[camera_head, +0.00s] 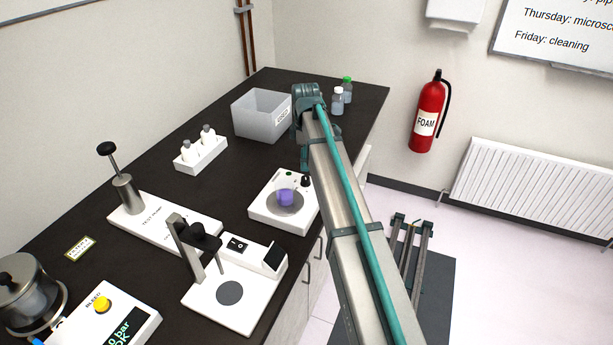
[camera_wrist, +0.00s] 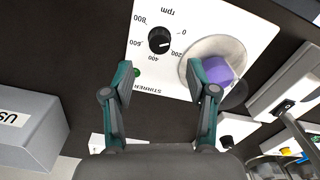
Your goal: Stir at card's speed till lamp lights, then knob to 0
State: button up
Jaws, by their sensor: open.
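The white stirrer (camera_head: 263,215) stands near the counter's right edge, with a purple beaker (camera_head: 285,197) on its round plate. In the wrist view its black knob (camera_wrist: 159,40) sits in a dial marked 0 to 800 rpm. The knob's light mark seems to point toward the 0–200 side; I cannot read it exactly. A small green lamp (camera_wrist: 136,72) is beside the dial; I cannot tell if it is lit. My gripper (camera_wrist: 163,72) is open and empty, its fingers over the stirrer panel, apart from the knob. A small yellow-edged card (camera_head: 80,248) lies at left, unreadable.
A grey bin (camera_head: 262,117) and bottles (camera_head: 338,101) stand at the back. A white vial rack (camera_head: 201,155), a pump base (camera_head: 165,222) and a stand device (camera_head: 232,290) are left and in front of the stirrer. Bare counter lies left of the stirrer.

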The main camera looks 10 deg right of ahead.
aim_at(306, 177)
jog(key=shift+f+p, duration=1.15)
jog(key=shift+f, duration=2.85)
grip_shut()
